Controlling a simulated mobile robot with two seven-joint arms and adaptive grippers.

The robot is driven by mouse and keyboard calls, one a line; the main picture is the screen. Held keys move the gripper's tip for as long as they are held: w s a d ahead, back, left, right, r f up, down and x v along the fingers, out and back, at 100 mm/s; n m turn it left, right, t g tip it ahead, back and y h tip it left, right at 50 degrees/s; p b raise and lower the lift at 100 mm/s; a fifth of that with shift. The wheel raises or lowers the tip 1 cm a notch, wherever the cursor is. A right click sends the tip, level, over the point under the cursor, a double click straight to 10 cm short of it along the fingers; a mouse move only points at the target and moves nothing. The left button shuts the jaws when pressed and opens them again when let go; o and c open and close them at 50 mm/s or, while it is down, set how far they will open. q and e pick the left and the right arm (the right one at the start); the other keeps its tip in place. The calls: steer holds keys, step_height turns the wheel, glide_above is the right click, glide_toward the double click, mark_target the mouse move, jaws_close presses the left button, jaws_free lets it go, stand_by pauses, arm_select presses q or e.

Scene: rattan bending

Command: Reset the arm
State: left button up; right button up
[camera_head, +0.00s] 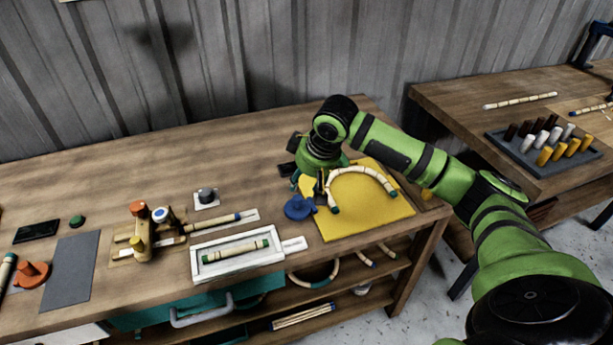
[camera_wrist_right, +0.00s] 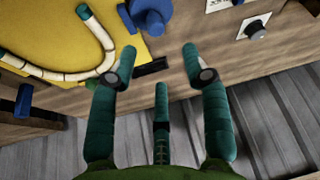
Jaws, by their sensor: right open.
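My right arm (camera_head: 460,185) comes in from the lower right in the head view, with its green links bent over the workbench. My right gripper (camera_head: 310,186) points down at the left edge of the yellow board (camera_head: 370,217). In the wrist view its teal fingers (camera_wrist_right: 160,58) stand apart with nothing between them. A bent, U-shaped rattan piece (camera_head: 362,171) with green ends lies on the board, to the right of the gripper. It also shows in the wrist view (camera_wrist_right: 62,74), left of the fingers. My left gripper is not in view.
A blue part (camera_head: 299,207) stands beside the board. A white tray (camera_head: 208,275) holding a straight rattan stick, a wooden jig (camera_head: 140,250) and a grey mat (camera_head: 68,268) lie to the left. A second table (camera_head: 450,100) stands at the right. The bench's back left is clear.

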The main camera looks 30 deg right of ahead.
steer(key=shift+s+r, duration=0.2)
steer(key=shift+r, duration=0.15)
steer(key=shift+f, duration=0.1)
